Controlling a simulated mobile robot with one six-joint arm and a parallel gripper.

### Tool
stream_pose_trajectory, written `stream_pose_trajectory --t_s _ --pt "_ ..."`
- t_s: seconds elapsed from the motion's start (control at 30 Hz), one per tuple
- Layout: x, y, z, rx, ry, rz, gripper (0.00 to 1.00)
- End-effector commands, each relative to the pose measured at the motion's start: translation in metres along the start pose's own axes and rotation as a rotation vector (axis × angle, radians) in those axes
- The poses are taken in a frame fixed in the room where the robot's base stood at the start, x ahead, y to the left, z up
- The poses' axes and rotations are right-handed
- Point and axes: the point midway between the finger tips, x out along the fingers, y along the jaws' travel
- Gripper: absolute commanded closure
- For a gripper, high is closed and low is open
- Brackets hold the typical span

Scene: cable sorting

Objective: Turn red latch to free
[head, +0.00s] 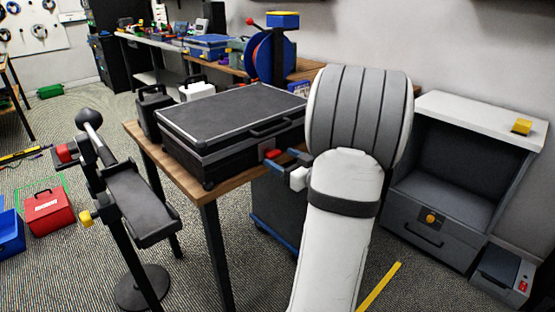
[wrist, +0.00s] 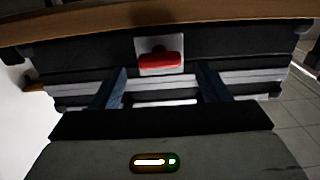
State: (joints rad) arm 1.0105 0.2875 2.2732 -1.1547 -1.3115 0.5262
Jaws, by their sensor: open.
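A black case (head: 230,115) with silver edging lies closed on a wooden table. In the wrist view, the red latch (wrist: 160,61) is a bar lying crosswise on a pale square plate. My gripper (head: 284,160) is open in front of the latch. In the wrist view, its two dark blue fingers (wrist: 162,72) stand on either side of the latch, with a gap to it on each side. I cannot tell how far the fingertips are from the case front.
The table top (head: 184,174) has a narrow bare strip before the case. Black and white containers (head: 196,88) stand behind it. A black stand (head: 140,205) is at left, and a grey cabinet (head: 435,190) is at right. A red box (head: 48,212) sits on the floor.

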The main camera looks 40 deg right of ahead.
Motion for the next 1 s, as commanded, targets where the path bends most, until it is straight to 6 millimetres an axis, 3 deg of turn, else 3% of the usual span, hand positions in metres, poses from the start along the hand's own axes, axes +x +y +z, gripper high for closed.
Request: stream_pose_trajectory --t_s 0.2,0.47,1.0 --pt "0.020 0.000 0.000 0.000 0.000 0.000 0.31" --pt "0.022 0.000 -0.001 0.000 0.000 0.001 0.31" --pt "0.022 -0.001 0.000 0.000 0.000 -0.001 0.73"
